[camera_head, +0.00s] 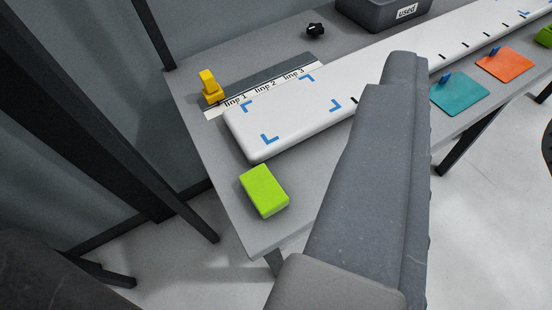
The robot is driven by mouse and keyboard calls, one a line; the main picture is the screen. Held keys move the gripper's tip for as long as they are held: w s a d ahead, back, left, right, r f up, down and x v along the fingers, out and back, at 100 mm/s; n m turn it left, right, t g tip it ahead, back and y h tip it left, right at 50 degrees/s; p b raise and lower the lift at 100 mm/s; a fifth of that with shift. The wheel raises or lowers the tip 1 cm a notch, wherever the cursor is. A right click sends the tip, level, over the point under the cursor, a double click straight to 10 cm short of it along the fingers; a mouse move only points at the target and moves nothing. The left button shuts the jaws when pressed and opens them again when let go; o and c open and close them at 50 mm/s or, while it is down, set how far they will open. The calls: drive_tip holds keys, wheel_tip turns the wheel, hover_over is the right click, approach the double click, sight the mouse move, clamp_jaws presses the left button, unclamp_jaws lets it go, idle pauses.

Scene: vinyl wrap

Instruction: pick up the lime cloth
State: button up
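The lime cloth (264,191) looks like a small, thick lime-green block. It lies on the grey table near its front left corner, in front of the white board's near end. My gripper (404,62) is at the end of the grey arm that rises from the bottom of the view. It is to the right of the lime cloth and apart from it in the picture, over the white board. The fingers do not show clearly, so I cannot tell whether they are open or shut.
A long white board (290,120) with blue corner marks crosses the table (190,105). A yellow piece (210,86) stands behind its left end. Teal (459,93) and orange (505,64) squares lie at right. A dark "used" bin (370,14) and black knob (315,30) are behind.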

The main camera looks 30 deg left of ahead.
drive_tip(key=shift+w, duration=0.15)
drive_tip(key=o, duration=0.8)
drive_tip(key=shift+w, duration=0.25)
drive_tip(key=o, duration=0.6)
drive_tip(key=shift+w+a+f+g+p, duration=0.15)
drive_tip(key=shift+w+a+g+p, duration=0.15)
drive_tip(key=shift+w+p, duration=0.3)
drive_tip(key=m+g+p, duration=0.7)
drive_tip(key=g+p, duration=0.8)
drive_tip(key=p, duration=0.3)
hover_over(259, 189)
wheel_tip(259, 189, down, 21)
drive_tip(key=f, duration=0.2)
drive_tip(key=f+b, duration=0.1)
drive_tip(key=f, duration=0.5)
drive_tip(key=shift+s+d+f, duration=0.15)
drive_tip(key=shift+d+f, duration=0.1)
drive_tip(key=shift+a+f+b, duration=0.15)
drive_tip(key=shift+f+b, duration=0.2)
drive_tip(key=shift+f, duration=0.95)
drive_tip(key=shift+a+f+b, duration=0.1)
drive_tip(key=shift+f+b, duration=0.2)
drive_tip(key=shift+f, duration=0.95)
